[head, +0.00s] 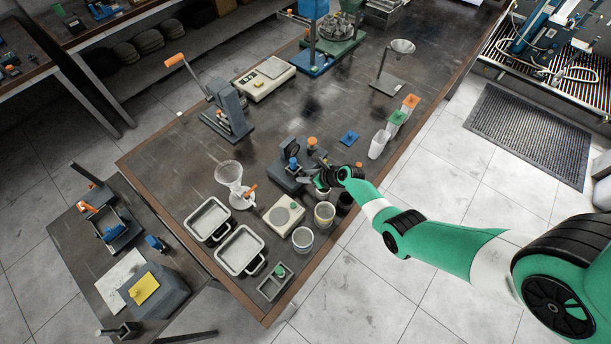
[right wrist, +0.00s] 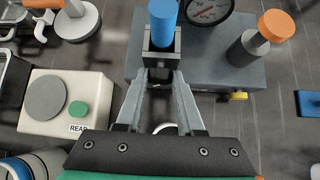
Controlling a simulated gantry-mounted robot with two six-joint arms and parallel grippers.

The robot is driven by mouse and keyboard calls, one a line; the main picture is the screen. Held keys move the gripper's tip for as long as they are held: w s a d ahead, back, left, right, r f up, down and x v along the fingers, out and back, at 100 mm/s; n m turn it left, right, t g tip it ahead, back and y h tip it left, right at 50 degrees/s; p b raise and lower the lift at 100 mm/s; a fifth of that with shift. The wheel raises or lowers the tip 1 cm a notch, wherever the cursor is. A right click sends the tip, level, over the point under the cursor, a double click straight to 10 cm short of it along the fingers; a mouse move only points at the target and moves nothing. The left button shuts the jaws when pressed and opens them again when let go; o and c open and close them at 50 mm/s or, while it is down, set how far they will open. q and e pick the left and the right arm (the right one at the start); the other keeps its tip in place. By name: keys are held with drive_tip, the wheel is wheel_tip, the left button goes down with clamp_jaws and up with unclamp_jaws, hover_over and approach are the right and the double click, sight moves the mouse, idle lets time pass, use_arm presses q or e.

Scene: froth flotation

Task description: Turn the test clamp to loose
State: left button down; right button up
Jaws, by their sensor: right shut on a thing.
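The test device is a grey-blue base (head: 284,181) on the dark table, with a round gauge and an orange-capped post (head: 312,143). It also shows at the top of the right wrist view, with its gauge (right wrist: 208,9) and orange cap (right wrist: 276,26). A dark block carrying an upright blue cylinder (right wrist: 163,22), seemingly the test clamp, stands on its front. My right gripper (right wrist: 163,78) is shut on this dark block (right wrist: 162,58), just below the blue cylinder. The fingers hide part of the block. Any loose or tight marking is unreadable. My left gripper is in no view.
A cream scale (head: 284,215) with a round pan stands left of my right gripper. Beakers (head: 302,239) stand close to the gripper. Two metal trays (head: 240,250) lie nearer the table's front left edge. A blue square (head: 348,138) lies right of the device.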

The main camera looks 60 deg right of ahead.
clamp_jaws()
drive_tip(key=h+p, duration=0.1)
drive_tip(key=n+h+p, duration=0.1)
drive_tip(key=p, duration=0.1)
drive_tip(key=shift+a+r+p, duration=0.2)
drive_tip(key=shift+a+p, duration=0.1)
drive_tip(key=shift+f+g+h+p, duration=0.3)
drive_tip(key=shift+h+p, duration=0.1)
drive_tip(key=shift+h, duration=0.1)
drive_tip(key=shift+w+r+n, duration=0.1)
drive_tip(key=shift+w+n, duration=0.05)
drive_tip(key=shift+n, duration=0.25)
drive_tip(key=o, duration=1)
unclamp_jaws()
